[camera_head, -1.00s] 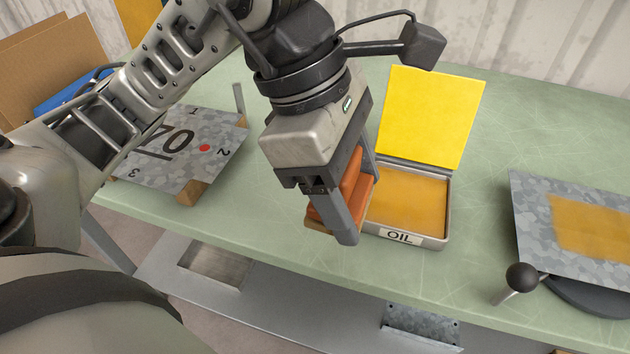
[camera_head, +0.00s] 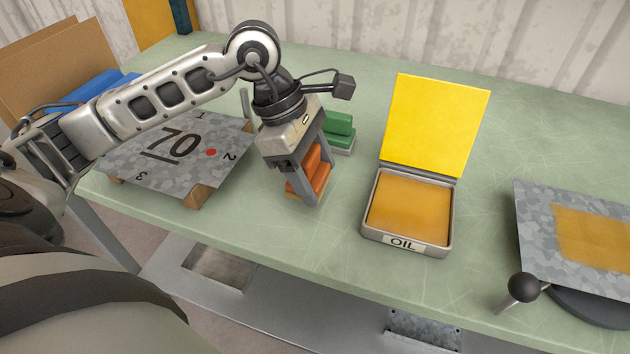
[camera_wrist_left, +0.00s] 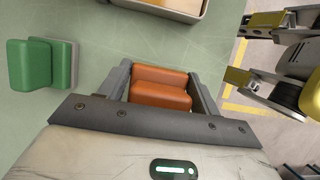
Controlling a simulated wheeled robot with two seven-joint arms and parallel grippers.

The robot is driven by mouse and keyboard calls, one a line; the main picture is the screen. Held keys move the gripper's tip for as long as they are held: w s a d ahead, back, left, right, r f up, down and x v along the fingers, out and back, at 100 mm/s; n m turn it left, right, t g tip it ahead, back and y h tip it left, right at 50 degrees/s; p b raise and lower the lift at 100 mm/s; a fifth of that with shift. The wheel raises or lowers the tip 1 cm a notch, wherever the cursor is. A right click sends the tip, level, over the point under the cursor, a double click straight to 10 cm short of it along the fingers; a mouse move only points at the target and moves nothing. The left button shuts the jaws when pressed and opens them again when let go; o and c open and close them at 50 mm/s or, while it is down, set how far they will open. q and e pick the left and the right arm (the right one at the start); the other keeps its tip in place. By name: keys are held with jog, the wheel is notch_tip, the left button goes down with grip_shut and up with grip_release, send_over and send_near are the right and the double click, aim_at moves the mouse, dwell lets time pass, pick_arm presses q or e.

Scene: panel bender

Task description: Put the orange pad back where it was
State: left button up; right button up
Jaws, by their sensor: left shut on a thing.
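The orange pad (camera_head: 317,168) is held between the fingers of my left gripper (camera_head: 309,182), which is shut on it. It also shows between the two fingers in the left wrist view (camera_wrist_left: 160,88). In the head view the pad is between the plate marked 70 and the oil tin, close to the green table top. I cannot tell whether its underside touches the table. A green pad (camera_head: 339,130) on a grey base stands just behind my left gripper, and shows at left in the wrist view (camera_wrist_left: 40,64). My right gripper does not show clearly in the head view.
The oil tin (camera_head: 404,246) stands right of the gripper with its yellow lid up. The metal plate marked 70 (camera_head: 150,178) lies on wooden blocks at left. A plate with an oily patch (camera_head: 535,225) and a black-knobbed lever (camera_head: 523,287) are at right. Table between gripper and tin is clear.

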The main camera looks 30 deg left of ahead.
aim_at(315, 186)
pick_arm(q)
notch_tip(315, 186, down, 3)
jog(key=shift+r+p, duration=0.2)
jog(key=shift+p, duration=0.15)
jog(key=shift+f, duration=0.25)
jog(key=shift+f+b, duration=0.2)
jog(key=shift+b, duration=0.1)
jog(key=o, duration=0.9)
jog(key=shift+r, duration=0.15)
jog(key=shift+r+p, duration=0.25)
jog(key=shift+p, duration=0.2)
jog(key=b+v, duration=0.1)
jog(key=v, duration=1)
jog(key=shift+a+r, duration=0.25)
jog(key=shift+r, duration=0.05)
